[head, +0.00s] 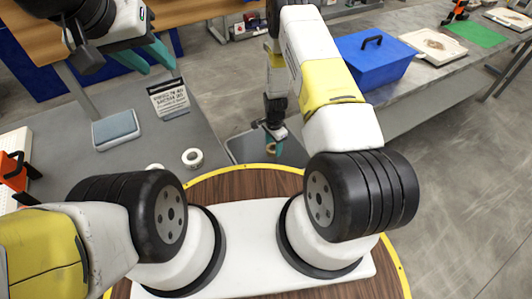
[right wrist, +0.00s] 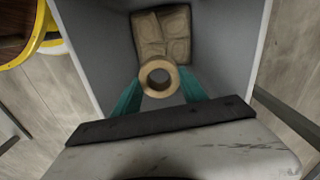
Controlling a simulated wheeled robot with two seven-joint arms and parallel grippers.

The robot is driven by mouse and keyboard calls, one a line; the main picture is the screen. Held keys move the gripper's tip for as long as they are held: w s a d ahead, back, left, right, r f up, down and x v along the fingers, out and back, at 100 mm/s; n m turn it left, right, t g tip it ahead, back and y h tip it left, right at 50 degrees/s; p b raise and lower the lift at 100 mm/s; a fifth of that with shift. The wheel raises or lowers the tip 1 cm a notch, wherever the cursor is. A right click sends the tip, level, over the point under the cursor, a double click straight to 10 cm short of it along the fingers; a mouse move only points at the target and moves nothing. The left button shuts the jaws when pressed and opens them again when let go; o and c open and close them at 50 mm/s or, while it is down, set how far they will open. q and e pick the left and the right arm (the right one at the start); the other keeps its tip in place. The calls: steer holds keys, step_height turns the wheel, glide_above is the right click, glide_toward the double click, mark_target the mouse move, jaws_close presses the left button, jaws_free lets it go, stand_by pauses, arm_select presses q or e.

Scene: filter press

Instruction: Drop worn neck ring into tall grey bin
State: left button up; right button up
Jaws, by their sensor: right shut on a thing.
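The worn neck ring, a tan ring (right wrist: 159,63), is held between the teal fingertips of my right gripper (right wrist: 160,92) in the right wrist view. The tall grey bin (right wrist: 222,45) is around and below it, and its open inside shows beneath the ring. In the head view the right gripper (head: 273,140) with the ring (head: 270,149) is over the grey bin (head: 240,148), whose lower part is hidden. My left gripper (head: 151,61) is at the upper left with its teal fingers apart and nothing between them.
Tan, padded-looking pieces (right wrist: 162,32) lie at the bin's bottom. A white ring (head: 192,157), a grey-blue pad (head: 116,130) and a printed sign (head: 168,98) are on the grey table at left. A blue box (head: 372,60) stands on the right bench.

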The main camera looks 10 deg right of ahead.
steer(key=shift+f, duration=0.65)
steer(key=o, duration=1.4)
steer(key=shift+r, duration=0.1)
step_height(320, 180, up, 8)
steer(key=shift+f, duration=0.15)
